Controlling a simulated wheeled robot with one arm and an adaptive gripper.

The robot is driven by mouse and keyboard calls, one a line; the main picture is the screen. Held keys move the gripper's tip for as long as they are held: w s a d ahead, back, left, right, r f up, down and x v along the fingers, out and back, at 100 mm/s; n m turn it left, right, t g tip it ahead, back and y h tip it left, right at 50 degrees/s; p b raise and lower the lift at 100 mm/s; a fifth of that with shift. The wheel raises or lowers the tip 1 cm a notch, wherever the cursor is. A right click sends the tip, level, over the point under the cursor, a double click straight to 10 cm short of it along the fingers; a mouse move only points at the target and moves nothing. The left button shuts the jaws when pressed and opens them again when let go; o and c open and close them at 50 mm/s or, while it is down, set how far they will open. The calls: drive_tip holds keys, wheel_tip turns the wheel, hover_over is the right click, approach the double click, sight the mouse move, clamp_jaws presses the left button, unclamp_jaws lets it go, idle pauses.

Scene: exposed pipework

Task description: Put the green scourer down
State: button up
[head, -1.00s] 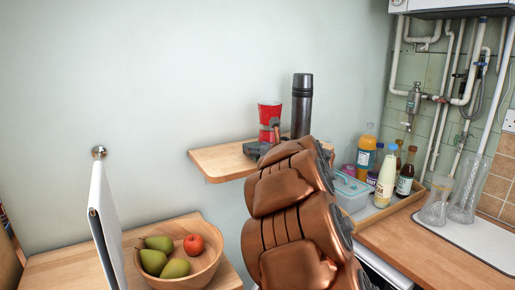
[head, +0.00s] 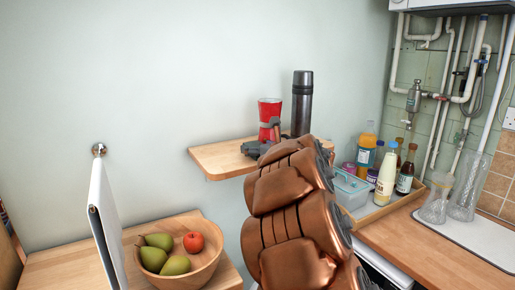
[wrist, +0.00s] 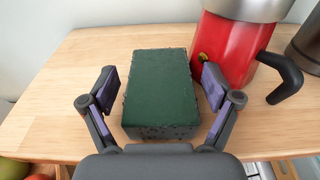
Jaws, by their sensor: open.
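The green scourer (wrist: 158,85) lies flat on the wooden wall shelf (wrist: 60,115) in the wrist view. It is a dark green block with a darker, rough front side. My gripper (wrist: 152,85) is open, with one finger on each side of the scourer. A small gap shows between the scourer and the left finger, and the right finger is close to its side. In the head view my gripper (head: 252,148) is at the shelf (head: 215,160), and the scourer cannot be made out there behind my arm.
A red moka pot (wrist: 235,45) stands close to the right of the scourer; it also shows in the head view (head: 269,112). A dark flask (head: 301,100) stands right of it. The shelf's left part is clear. A fruit bowl (head: 208,272) sits lower left.

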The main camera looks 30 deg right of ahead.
drive_tip(key=shift+r, duration=0.25)
drive_tip(key=shift+s+f, duration=0.1)
drive_tip(key=shift+s, duration=0.35)
drive_tip(key=s+a+r+b, duration=0.1)
drive_tip(key=s+b, duration=0.1)
drive_tip(key=s, duration=0.9)
drive_tip(key=shift+r+b, duration=0.35)
drive_tip(key=shift+r, duration=0.05)
